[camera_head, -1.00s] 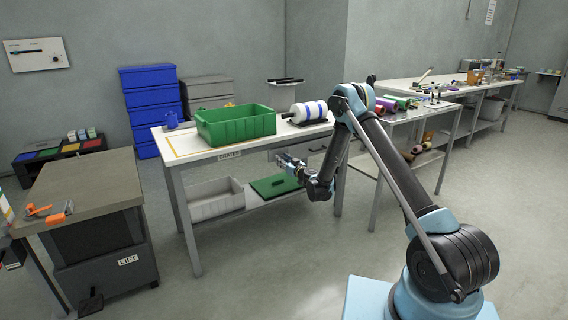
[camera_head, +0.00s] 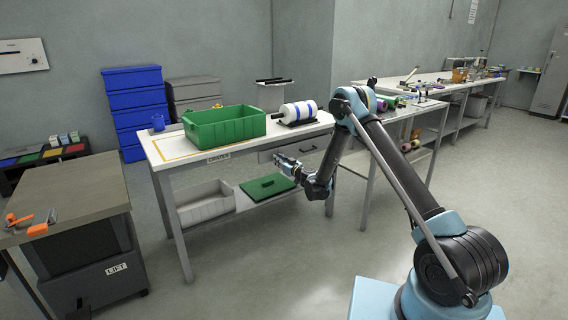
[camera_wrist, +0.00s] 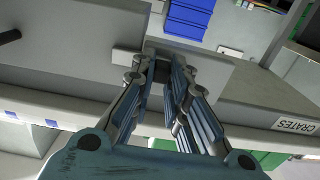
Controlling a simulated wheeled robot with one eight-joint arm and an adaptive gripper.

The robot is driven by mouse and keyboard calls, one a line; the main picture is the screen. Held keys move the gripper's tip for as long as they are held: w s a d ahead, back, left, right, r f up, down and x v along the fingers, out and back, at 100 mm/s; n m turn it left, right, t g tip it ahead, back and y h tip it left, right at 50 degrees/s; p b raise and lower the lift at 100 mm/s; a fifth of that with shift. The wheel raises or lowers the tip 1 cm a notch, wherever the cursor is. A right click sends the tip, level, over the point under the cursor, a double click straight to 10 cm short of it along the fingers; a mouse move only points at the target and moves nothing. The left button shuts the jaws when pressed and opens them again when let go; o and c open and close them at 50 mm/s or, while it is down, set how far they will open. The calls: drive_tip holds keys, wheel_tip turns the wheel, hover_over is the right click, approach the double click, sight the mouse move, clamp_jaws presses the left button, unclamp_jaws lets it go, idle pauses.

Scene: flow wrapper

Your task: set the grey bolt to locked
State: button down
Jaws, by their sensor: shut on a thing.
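The grey bolt (camera_wrist: 127,56) is a small light grey bar on the drawer front under the white table. It shows in the wrist view beside a flat grey plate (camera_wrist: 214,72). My gripper (camera_wrist: 163,76) is at the bolt, with its two fingers closed in on a small grey part of it. The fingers hide much of that part, and I cannot read the bolt's position. In the head view my gripper (camera_head: 280,160) is in front of the drawer (camera_head: 303,149), below the tabletop. The bolt is too small to make out there.
The white table (camera_head: 172,150) carries a green crate (camera_head: 222,128) and a white roll (camera_head: 300,111). Its lower shelf holds a grey bin (camera_head: 205,203) and a green lid (camera_head: 267,187). A brown-topped lift bench (camera_head: 85,187) stands at left. Open floor lies in front.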

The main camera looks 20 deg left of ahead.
drive_tip(key=c, duration=1.6)
unclamp_jaws()
drive_tip(key=shift+w+d, duration=0.15)
drive_tip(key=shift+w, duration=0.1)
drive_tip(key=shift+o, duration=0.2)
drive_tip(key=shift+s, duration=0.1)
drive_tip(key=v, duration=0.7)
drive_tip(key=shift+d, duration=0.2)
